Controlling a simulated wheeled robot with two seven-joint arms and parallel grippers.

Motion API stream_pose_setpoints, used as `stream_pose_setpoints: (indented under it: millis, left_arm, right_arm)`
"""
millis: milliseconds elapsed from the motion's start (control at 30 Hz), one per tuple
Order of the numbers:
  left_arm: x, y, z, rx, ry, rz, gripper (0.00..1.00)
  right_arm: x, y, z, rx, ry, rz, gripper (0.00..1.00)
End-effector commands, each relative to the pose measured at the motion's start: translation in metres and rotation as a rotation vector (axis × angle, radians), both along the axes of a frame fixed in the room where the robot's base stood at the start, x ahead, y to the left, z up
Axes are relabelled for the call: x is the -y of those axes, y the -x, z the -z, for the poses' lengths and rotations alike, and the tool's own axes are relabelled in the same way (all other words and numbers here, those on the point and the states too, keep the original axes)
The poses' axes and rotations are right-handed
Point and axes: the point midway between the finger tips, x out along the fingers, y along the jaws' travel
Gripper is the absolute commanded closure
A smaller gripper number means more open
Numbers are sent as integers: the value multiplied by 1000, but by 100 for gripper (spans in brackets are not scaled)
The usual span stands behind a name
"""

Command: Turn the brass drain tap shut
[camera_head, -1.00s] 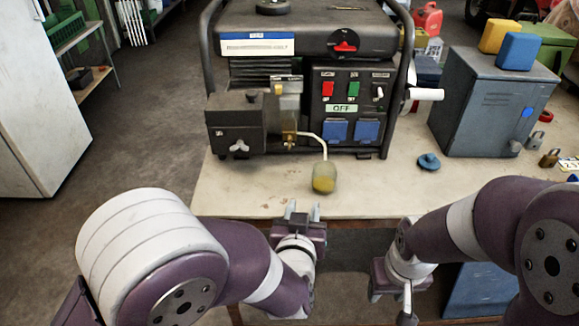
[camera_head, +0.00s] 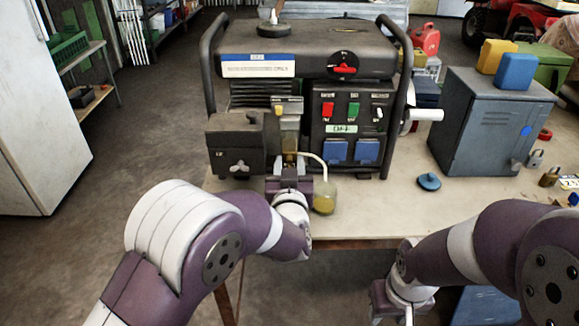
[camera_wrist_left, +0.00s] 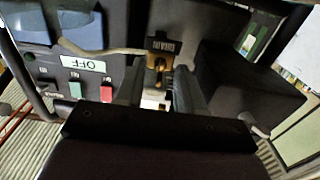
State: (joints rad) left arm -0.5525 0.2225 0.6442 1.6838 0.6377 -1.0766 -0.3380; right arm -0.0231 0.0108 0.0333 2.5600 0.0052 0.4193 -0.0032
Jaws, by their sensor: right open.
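The brass drain tap (camera_head: 290,157) is on the front of the generator (camera_head: 300,75), below the clear bowl (camera_head: 289,127); in the head view my gripper partly hides it. In the left wrist view the brass tap (camera_wrist_left: 158,63) shows between the fingertips, under a black label. My left gripper (camera_head: 289,172) is open, its fingers (camera_wrist_left: 157,78) apart on either side of the tap's line; I cannot tell if they touch it. A hose (camera_head: 316,158) runs from the tap to a jar (camera_head: 325,198) of yellowish liquid. My right gripper (camera_head: 385,292) is open below the table's front edge.
A dark box (camera_head: 235,145) sits left of the tap. A blue-grey cabinet (camera_head: 490,125), a blue knob-like piece (camera_head: 429,181) and padlocks (camera_head: 549,177) stand on the right of the table (camera_head: 400,210). The jar stands close to the right of my left gripper.

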Motion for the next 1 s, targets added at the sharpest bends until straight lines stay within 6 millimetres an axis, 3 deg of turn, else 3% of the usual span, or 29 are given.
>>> stream_pose_setpoints:
  millis: [100, 233, 667, 1000]
  left_arm:
    - [0, 0, 0, 0, 0, 0, 62]
    - [0, 0, 0, 0, 0, 0, 100]
    - [0, 1, -2, -2, -56, 0, 100]
    - [1, 0, -4, -2, -309, -1, 100]
  right_arm:
    - [0, 0, 0, 0, 0, 0, 57]
    - [0, 0, 0, 0, 0, 0, 57]
    - [0, 0, -7, 0, 0, 0, 57]
    - [0, 0, -32, 0, 0, 0, 57]
